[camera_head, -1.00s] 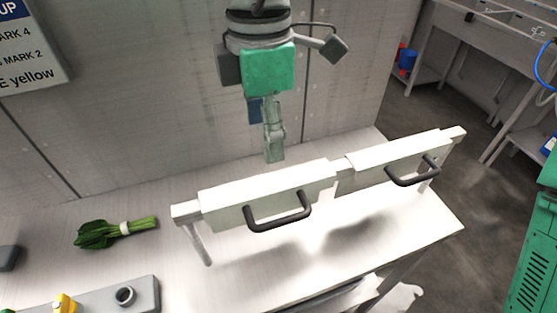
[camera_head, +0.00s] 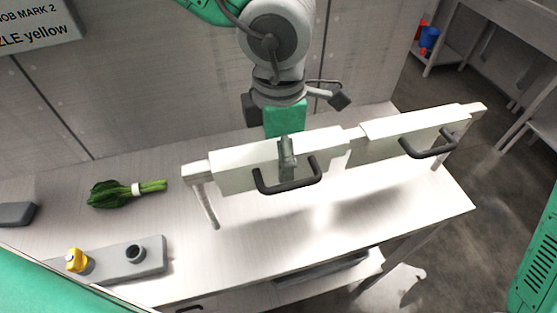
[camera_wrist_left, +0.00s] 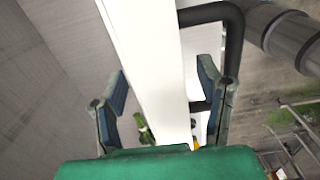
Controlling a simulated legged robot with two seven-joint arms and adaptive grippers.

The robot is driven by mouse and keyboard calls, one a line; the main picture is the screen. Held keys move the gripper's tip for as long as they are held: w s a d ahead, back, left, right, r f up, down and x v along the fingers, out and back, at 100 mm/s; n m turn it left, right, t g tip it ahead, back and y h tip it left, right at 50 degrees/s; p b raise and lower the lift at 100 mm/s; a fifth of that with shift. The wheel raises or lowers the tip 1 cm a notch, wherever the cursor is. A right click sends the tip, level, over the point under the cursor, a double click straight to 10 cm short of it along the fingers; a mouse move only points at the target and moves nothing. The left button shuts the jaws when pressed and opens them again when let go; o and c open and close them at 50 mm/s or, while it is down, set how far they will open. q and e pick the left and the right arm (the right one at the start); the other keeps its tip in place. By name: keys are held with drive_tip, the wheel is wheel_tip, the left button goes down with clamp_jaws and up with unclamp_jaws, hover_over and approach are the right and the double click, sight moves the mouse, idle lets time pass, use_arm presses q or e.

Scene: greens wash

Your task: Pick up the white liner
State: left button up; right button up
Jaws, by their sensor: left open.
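Two white, flat-sided pieces with dark handles hang end to end on a rail above the table: a left one (camera_head: 235,170) and a right one (camera_head: 400,132). Either could be the white liner; I cannot tell which. My left gripper (camera_head: 286,158) comes down from above at the left piece, with one finger in front of its face near the handle (camera_head: 288,182). The other finger is hidden in the head view. In the left wrist view the open gripper (camera_wrist_left: 165,88) has its fingers on both sides of the white piece (camera_wrist_left: 152,60), with nothing clamped. My right gripper is not in view.
A bundle of greens (camera_head: 112,194) lies on the table at left. A grey block (camera_head: 118,262) with a yellow knob (camera_head: 76,260) and a dark ring (camera_head: 135,253) is at front left. A wall stands behind. The table front is mostly clear.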

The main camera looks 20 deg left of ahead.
use_arm(q)
drive_tip(key=shift+w+d+f, duration=0.1)
drive_tip(key=shift+d+f, duration=0.1)
drive_tip(key=shift+f, duration=0.25)
drive_tip(key=shift+w+d+f, duration=0.1)
drive_tip(key=shift+d+f, duration=0.05)
drive_tip(key=shift+f, duration=0.25)
drive_tip(key=shift+a, duration=0.35)
clamp_jaws()
drive_tip(key=shift+s+d+r, duration=0.1)
drive_tip(key=shift+d, duration=0.05)
